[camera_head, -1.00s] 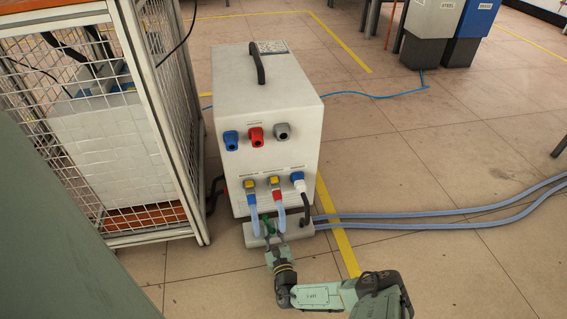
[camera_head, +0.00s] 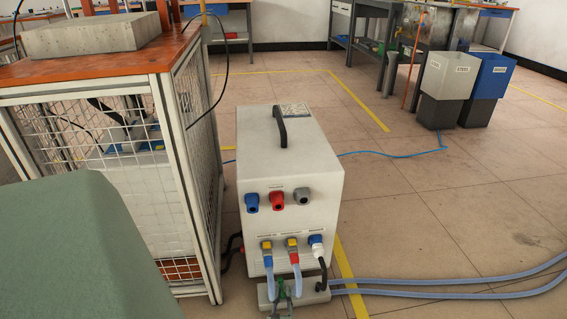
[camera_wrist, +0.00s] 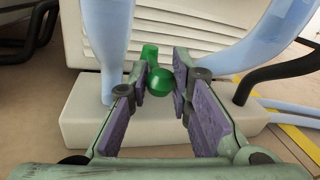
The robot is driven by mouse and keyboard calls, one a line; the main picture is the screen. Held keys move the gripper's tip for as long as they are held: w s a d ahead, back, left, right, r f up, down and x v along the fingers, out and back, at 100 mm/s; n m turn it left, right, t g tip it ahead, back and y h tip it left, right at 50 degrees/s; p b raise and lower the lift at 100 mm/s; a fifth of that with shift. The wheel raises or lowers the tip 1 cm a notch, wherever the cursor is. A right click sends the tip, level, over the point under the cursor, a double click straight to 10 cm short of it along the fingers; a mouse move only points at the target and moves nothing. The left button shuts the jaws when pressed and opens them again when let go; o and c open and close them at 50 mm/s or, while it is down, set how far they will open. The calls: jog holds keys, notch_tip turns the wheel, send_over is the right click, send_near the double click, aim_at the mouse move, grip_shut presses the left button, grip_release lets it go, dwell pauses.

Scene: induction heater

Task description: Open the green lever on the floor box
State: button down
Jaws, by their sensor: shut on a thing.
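The green lever (camera_wrist: 160,83) on the floor box shows in the wrist view, with a round knob and a green part just behind it. The low white floor box (camera_wrist: 88,128) stands in front of the heater unit; it also shows at the bottom of the head view (camera_head: 315,294). My gripper (camera_wrist: 163,80) is at the lever, its two purple-padded fingers on either side of the green knob, shut on it. In the head view my gripper (camera_head: 283,297) is small at the bottom edge, and the lever is hard to make out there.
Pale blue hoses (camera_head: 440,285) run from the floor box to the right. The white heater unit (camera_head: 290,165) stands right behind it. A wire-mesh cage table (camera_head: 170,150) is on the left. Bins (camera_head: 447,75) stand far back right. The floor at right is mostly clear.

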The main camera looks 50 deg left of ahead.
jog(key=c, duration=1.4)
grip_release()
jog(key=v, duration=1.2)
